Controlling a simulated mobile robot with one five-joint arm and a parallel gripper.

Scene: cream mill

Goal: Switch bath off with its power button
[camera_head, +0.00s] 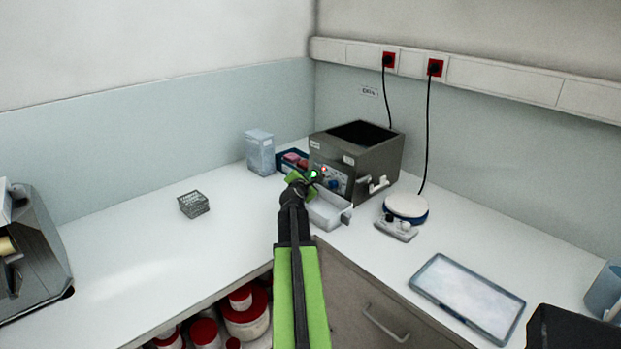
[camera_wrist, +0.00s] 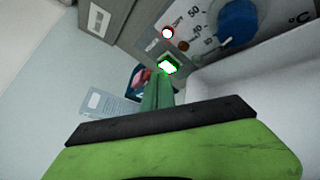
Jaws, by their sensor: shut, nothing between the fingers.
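The bath (camera_head: 385,160) is a dark grey box with an open top in the back corner of the bench. Its front panel has a blue knob (camera_wrist: 237,22), which also shows in the head view (camera_head: 334,184). A green, brightly lit power button (camera_wrist: 168,65) sits near the panel's edge, with a small red-ringed white light (camera_wrist: 167,33) beside it. My gripper (camera_wrist: 158,88) is shut and empty, its green fingertips right at the lit button. I cannot tell whether they touch it. In the head view my gripper (camera_head: 303,182) is in front of the panel's left part.
A white tray (camera_head: 327,212) stands below the panel, close to my gripper. A clear container (camera_head: 260,152) and a dark blue box (camera_head: 284,163) stand left of the bath. A round white-topped device (camera_head: 406,206) is to the right. The left bench is mostly free around a wire basket (camera_head: 193,204).

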